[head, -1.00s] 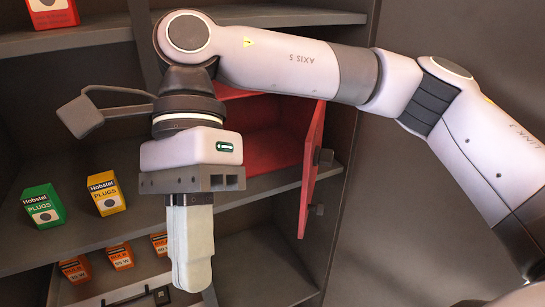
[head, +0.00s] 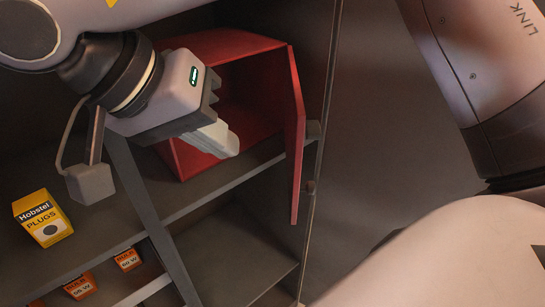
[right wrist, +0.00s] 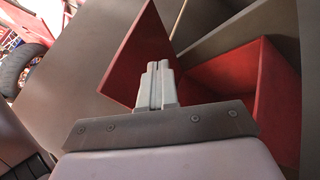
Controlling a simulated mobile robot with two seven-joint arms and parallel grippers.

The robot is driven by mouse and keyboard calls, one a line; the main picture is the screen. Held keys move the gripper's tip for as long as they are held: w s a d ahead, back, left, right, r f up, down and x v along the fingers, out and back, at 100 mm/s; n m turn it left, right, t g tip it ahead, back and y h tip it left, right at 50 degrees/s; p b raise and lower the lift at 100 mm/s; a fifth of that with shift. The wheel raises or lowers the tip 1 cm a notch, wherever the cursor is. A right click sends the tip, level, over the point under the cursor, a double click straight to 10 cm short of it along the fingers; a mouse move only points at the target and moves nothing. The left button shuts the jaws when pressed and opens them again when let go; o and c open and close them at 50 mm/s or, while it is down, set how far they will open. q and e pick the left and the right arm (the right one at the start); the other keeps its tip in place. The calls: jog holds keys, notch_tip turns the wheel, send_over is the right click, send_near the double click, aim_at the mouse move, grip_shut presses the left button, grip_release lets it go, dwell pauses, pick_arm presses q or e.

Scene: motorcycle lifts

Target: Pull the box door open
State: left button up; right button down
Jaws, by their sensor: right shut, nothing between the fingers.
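The red box (head: 236,50) stands on the middle shelf in the head view, its front open. Its red door (head: 295,140) is swung out on the right side, edge toward me. My right gripper (head: 228,145) is shut and empty, just left of the door and in front of the box's opening. I cannot tell whether the fingers touch the door. My left gripper is not in view.
A yellow plugs box (head: 42,218) stands on the middle shelf at the left. Orange bulb boxes (head: 128,259) sit on the shelf below. A grey cabinet side wall (head: 320,100) rises right of the box door.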

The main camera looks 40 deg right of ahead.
aim_at(292, 170)
jog(key=shift+s+d+f, duration=0.35)
jog(key=shift+d+f, duration=0.35)
jog(key=shift+d, duration=0.35)
jog(key=shift+s+d+f, duration=0.4)
jog(key=shift+d+f, duration=0.25)
jog(key=shift+d, duration=0.4)
jog(key=shift+s+d+f, duration=0.35)
jog(key=shift+d+f, duration=0.35)
jog(key=shift+d, duration=0.35)
jog(key=shift+s, duration=0.1)
